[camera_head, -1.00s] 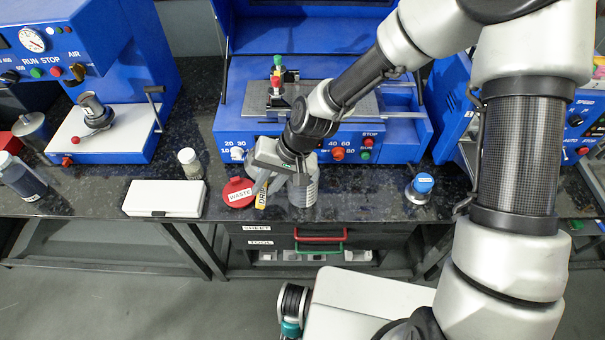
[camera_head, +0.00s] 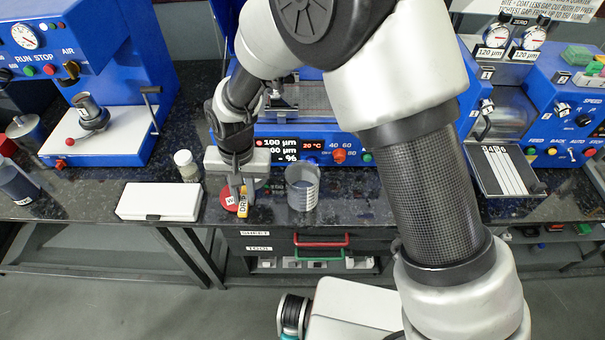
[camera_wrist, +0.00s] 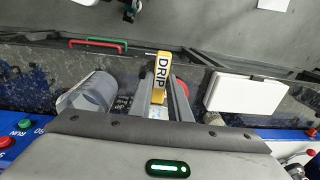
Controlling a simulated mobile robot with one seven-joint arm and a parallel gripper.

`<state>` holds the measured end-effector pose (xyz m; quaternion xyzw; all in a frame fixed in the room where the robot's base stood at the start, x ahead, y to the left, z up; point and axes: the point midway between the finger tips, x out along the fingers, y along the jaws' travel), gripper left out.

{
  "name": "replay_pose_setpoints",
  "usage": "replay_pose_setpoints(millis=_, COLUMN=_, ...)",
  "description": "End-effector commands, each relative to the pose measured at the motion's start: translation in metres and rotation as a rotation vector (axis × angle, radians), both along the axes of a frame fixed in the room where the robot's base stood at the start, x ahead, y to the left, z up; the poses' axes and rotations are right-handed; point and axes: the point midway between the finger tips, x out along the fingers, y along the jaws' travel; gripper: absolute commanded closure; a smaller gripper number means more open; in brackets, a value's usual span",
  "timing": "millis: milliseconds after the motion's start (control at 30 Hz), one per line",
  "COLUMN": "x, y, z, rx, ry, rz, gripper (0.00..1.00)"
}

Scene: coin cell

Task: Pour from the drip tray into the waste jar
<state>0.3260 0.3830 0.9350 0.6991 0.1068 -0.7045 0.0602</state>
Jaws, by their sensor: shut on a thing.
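My gripper (camera_head: 240,188) is shut on the yellow handle of the drip tray (camera_head: 243,209), which is labelled DRIP. The handle also shows between my fingers in the wrist view (camera_wrist: 162,80). The rest of the tray is mostly hidden by my gripper, and I cannot tell what it holds. The clear, open cylindrical jar (camera_head: 302,190) stands upright on the bench, right of my gripper and apart from it. In the wrist view the jar (camera_wrist: 95,92) is left of the handle. A red round lid labelled WASTE (camera_head: 229,196) is partly hidden behind the tray.
A white box (camera_head: 160,201) and a small lidded vial (camera_head: 186,164) stand left of my gripper. The blue coating machine (camera_head: 350,142) is behind the jar. The bench's front edge is close. Clear bench lies right of the jar.

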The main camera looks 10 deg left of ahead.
Motion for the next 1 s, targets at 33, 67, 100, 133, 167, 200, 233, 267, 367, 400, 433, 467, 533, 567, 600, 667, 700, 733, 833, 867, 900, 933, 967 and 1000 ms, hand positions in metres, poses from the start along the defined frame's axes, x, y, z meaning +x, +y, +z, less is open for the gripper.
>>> replay_pose_setpoints(millis=33, x=-0.001, y=0.004, z=-0.001, rx=-0.016, ry=-0.004, rz=0.003, gripper=1.0)
replay_pose_setpoints(millis=67, x=-0.001, y=0.004, z=-0.002, rx=-0.025, ry=-0.005, rz=0.003, gripper=1.0)
replay_pose_setpoints(millis=100, x=-0.002, y=0.005, z=-0.002, rx=-0.035, ry=-0.009, rz=0.002, gripper=1.0)
replay_pose_setpoints(millis=133, x=-0.002, y=0.006, z=-0.002, rx=-0.041, ry=-0.011, rz=0.002, gripper=1.0)
replay_pose_setpoints(millis=167, x=-0.001, y=0.007, z=-0.002, rx=-0.046, ry=-0.012, rz=0.002, gripper=1.0)
replay_pose_setpoints(millis=200, x=-0.001, y=0.007, z=-0.002, rx=-0.053, ry=-0.014, rz=0.001, gripper=1.0)
replay_pose_setpoints(millis=233, x=-0.001, y=0.007, z=-0.002, rx=-0.057, ry=-0.015, rz=0.0, gripper=1.0)
replay_pose_setpoints(millis=267, x=-0.002, y=0.007, z=-0.001, rx=-0.06, ry=-0.016, rz=0.0, gripper=1.0)
replay_pose_setpoints(millis=367, x=-0.001, y=0.008, z=0.006, rx=-0.064, ry=-0.017, rz=-0.001, gripper=1.0)
replay_pose_setpoints(millis=400, x=-0.001, y=0.008, z=0.01, rx=-0.064, ry=-0.017, rz=-0.002, gripper=1.0)
replay_pose_setpoints(millis=433, x=-0.001, y=0.008, z=0.014, rx=-0.064, ry=-0.017, rz=-0.002, gripper=1.0)
replay_pose_setpoints(millis=467, x=-0.001, y=0.008, z=0.017, rx=-0.064, ry=-0.017, rz=-0.002, gripper=1.0)
replay_pose_setpoints(millis=533, x=-0.001, y=0.008, z=0.026, rx=-0.064, ry=-0.017, rz=-0.001, gripper=1.0)
replay_pose_setpoints(millis=567, x=-0.001, y=0.008, z=0.03, rx=-0.064, ry=-0.017, rz=-0.001, gripper=1.0)
replay_pose_setpoints(millis=600, x=-0.001, y=0.008, z=0.035, rx=-0.063, ry=-0.017, rz=-0.001, gripper=1.0)
replay_pose_setpoints(millis=667, x=-0.001, y=0.008, z=0.042, rx=-0.062, ry=-0.018, rz=-0.001, gripper=1.0)
replay_pose_setpoints(millis=700, x=-0.001, y=0.008, z=0.047, rx=-0.063, ry=-0.017, rz=-0.001, gripper=1.0)
replay_pose_setpoints(millis=733, x=-0.001, y=0.008, z=0.05, rx=-0.063, ry=-0.017, rz=-0.001, gripper=1.0)
replay_pose_setpoints(millis=833, x=-0.002, y=0.007, z=0.057, rx=-0.064, ry=-0.016, rz=0.0, gripper=1.0)
replay_pose_setpoints(millis=867, x=-0.002, y=0.007, z=0.058, rx=-0.064, ry=-0.016, rz=0.0, gripper=1.0)
replay_pose_setpoints(millis=900, x=-0.002, y=0.007, z=0.058, rx=-0.064, ry=-0.016, rz=-0.001, gripper=1.0)
replay_pose_setpoints(millis=933, x=-0.002, y=0.007, z=0.058, rx=-0.064, ry=-0.015, rz=-0.001, gripper=1.0)
replay_pose_setpoints(millis=967, x=-0.002, y=0.007, z=0.057, rx=-0.064, ry=-0.015, rz=-0.001, gripper=1.0)
replay_pose_setpoints(millis=1000, x=-0.002, y=0.007, z=0.057, rx=-0.064, ry=-0.015, rz=-0.001, gripper=1.0)
